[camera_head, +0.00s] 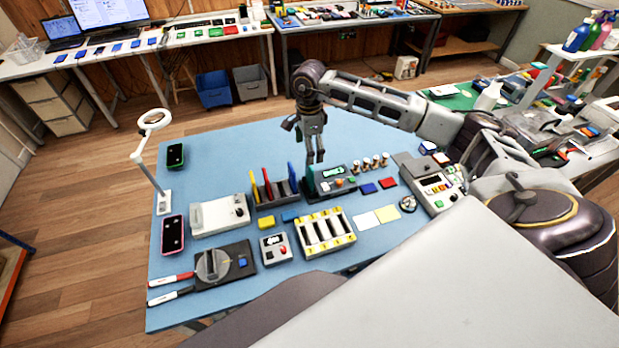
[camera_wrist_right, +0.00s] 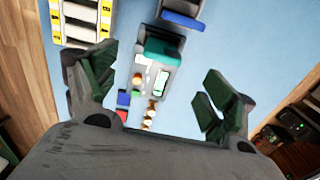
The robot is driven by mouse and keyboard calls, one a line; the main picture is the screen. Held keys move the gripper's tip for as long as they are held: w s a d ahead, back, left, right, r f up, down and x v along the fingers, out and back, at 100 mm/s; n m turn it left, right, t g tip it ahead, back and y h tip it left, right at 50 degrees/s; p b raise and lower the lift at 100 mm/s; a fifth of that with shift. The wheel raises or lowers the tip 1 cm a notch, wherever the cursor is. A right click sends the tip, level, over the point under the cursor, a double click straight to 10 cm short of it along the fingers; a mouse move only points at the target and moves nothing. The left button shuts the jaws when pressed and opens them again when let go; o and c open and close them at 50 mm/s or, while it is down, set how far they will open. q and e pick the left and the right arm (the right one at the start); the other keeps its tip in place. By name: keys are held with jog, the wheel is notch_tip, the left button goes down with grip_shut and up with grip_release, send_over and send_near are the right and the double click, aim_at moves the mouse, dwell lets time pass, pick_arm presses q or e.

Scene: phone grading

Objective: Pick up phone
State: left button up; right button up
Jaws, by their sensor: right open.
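A teal phone (camera_head: 310,181) stands upright at the left end of a dark tester (camera_head: 330,188) with a small lit green screen. In the right wrist view, the teal phone (camera_wrist_right: 162,50) lies between my spread fingers, below them. My right gripper (camera_head: 315,158) points down above the tester; its fingers (camera_wrist_right: 160,95) are open and empty. A rack (camera_head: 279,194) holds upright red, yellow and blue phones. A phone with a green edge (camera_head: 175,155) and a pink phone (camera_head: 172,235) lie at the mat's left side. My left gripper is not in view.
A thin lamp stand (camera_head: 150,165) rises at the left. A white box (camera_head: 218,215), a yellow-marked slotted tray (camera_head: 325,232) and a keypad device (camera_head: 432,183) surround the tester. The blue mat (camera_head: 230,150) is clear at the back.

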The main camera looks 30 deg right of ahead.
aim_at(310, 170)
notch_tip(310, 170, down, 7)
jog(key=shift+f+p, duration=0.2)
jog(key=shift+p, duration=0.45)
jog(key=shift+f, duration=0.6)
jog(key=shift+w+d+f+p, duration=0.15)
jog(key=shift+f+p, duration=0.2)
jog(key=shift+f, duration=0.25)
jog(key=shift+w+d+f+p, duration=0.1)
jog(key=shift+f+p, duration=0.25)
jog(key=shift+f, duration=0.25)
jog(key=shift+f+p, duration=0.3)
jog(key=shift+f, duration=1.1)
jog(key=shift+c, duration=0.4)
jog(key=c, duration=1)
jog(key=shift+c, duration=0.3)
